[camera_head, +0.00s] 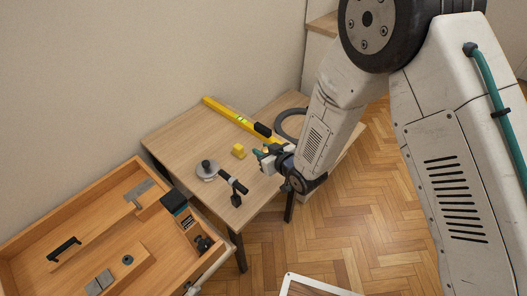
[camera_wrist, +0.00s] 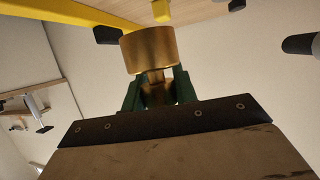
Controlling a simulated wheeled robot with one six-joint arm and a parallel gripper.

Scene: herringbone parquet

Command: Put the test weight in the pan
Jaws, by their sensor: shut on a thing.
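The test weight (camera_wrist: 148,50) is a brass cylinder with a narrower neck, in the wrist view. My gripper (camera_wrist: 157,88) has green fingers closed on both sides of that neck. In the head view my gripper (camera_head: 263,157) is above the right part of the small wooden table, just right of a yellow cube (camera_head: 238,151); the weight cannot be made out there. A round silvery pan-like piece (camera_head: 207,172) with a black knob stands on the table, left of my gripper. I cannot tell for sure whether it is the pan.
A yellow spirit level (camera_head: 228,113) lies along the table's back. A dark ring (camera_head: 288,124) lies farther right, partly behind my arm. A black-handled tool (camera_head: 232,185) is near the front edge. An orange wooden drawer (camera_head: 90,235) with several items stands at the left.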

